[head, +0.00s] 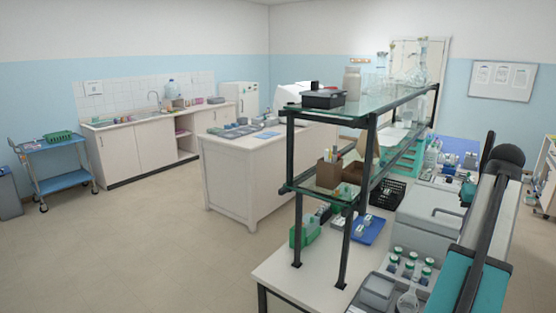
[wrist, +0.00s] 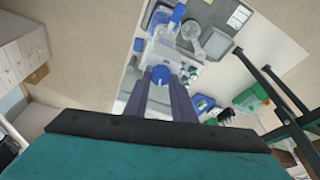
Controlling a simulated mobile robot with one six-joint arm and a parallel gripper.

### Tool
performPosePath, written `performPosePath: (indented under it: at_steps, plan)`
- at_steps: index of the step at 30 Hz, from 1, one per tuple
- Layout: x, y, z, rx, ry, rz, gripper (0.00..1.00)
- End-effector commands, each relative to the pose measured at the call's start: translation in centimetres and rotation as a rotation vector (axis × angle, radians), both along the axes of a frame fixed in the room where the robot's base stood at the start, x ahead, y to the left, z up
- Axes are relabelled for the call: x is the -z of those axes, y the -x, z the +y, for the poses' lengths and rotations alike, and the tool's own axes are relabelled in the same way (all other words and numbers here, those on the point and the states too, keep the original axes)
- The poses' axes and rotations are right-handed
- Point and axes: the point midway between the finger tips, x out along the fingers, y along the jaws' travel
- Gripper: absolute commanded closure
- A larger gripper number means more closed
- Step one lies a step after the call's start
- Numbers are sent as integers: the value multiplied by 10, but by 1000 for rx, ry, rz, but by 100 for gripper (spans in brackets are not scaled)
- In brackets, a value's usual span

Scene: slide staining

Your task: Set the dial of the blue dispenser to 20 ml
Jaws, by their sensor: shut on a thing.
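In the wrist view my gripper (wrist: 161,84) reaches out with its two dark purple fingers on either side of a round blue dial (wrist: 160,74). The fingers are shut on this dial. The dial sits on the near side of a pale dispenser body (wrist: 164,54), with clear and blue parts around it. The dial's marks and its setting are too small to read. In the head view my arm fills the right edge, and neither the gripper nor the dial can be made out there.
A grey tray (wrist: 216,46) and a clear round flask (wrist: 190,31) stand close beyond the dispenser. A green rack (wrist: 250,98) and a dark shelf frame (wrist: 285,110) are to the right. In the head view, green-capped bottles (head: 410,264) stand on the near bench.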

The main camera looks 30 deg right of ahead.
Motion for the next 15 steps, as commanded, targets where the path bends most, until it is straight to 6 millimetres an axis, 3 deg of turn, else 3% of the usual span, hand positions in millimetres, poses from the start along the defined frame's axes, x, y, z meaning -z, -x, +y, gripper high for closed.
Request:
performPosePath:
  at_steps: [8, 15]
  plan:
    - [1, 0, 0, -14, -1, 1, 86]
    - [1, 1, -1, -145, -2, 1, 86]
